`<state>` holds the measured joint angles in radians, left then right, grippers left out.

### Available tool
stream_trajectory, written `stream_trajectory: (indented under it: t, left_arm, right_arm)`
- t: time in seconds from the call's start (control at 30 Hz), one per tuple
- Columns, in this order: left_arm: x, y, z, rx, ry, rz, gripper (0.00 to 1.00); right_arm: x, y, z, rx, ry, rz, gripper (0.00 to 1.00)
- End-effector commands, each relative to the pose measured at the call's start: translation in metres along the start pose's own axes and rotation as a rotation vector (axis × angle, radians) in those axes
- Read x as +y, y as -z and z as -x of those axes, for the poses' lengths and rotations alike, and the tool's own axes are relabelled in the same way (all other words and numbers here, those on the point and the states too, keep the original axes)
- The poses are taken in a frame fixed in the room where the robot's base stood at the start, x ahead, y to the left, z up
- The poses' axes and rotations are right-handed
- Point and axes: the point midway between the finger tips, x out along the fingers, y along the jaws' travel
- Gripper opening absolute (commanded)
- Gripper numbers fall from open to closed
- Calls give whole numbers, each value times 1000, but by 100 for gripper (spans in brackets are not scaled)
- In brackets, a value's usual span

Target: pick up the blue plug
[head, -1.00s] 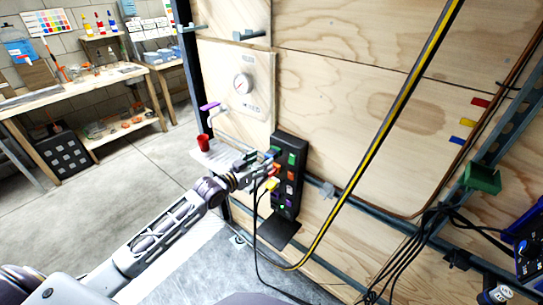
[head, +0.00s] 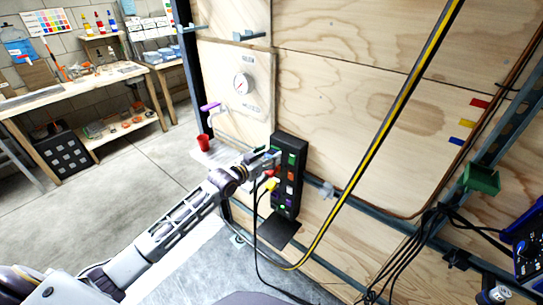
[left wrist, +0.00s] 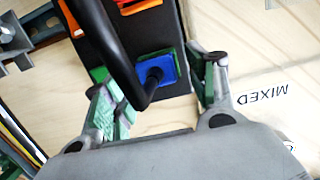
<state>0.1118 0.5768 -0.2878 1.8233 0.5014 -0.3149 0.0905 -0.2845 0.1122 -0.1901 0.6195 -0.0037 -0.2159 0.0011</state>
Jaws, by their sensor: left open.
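The blue plug (left wrist: 159,69) sits against the black socket panel in the left wrist view, with a black cable running out of it. My left gripper (left wrist: 158,92) is open, with one green-padded finger on each side of the plug. Whether the fingers touch it I cannot tell. In the head view my left gripper (head: 268,160) is at the upper left part of the black panel (head: 282,207), and the blue plug is mostly hidden there. A yellow plug (head: 271,184) is just below the gripper. My right gripper is not in view.
Orange pieces (left wrist: 138,5) sit on the panel near the blue plug. A yellow-black hose (head: 385,115) crosses the wall to the right. Cables hang below the panel.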

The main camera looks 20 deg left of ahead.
Motion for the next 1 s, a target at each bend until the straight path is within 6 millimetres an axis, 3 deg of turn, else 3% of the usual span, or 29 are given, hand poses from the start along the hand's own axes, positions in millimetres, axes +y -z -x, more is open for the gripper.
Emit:
stream_trajectory:
  t: [0.47,0.87,1.0]
  left_arm:
    - [0,0,0,0,0,0,56]
    - [0,0,0,0,0,0,4]
    - [0,0,0,0,0,0,4]
  right_arm:
    - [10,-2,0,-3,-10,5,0]
    - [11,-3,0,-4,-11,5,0]
    - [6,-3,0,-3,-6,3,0]
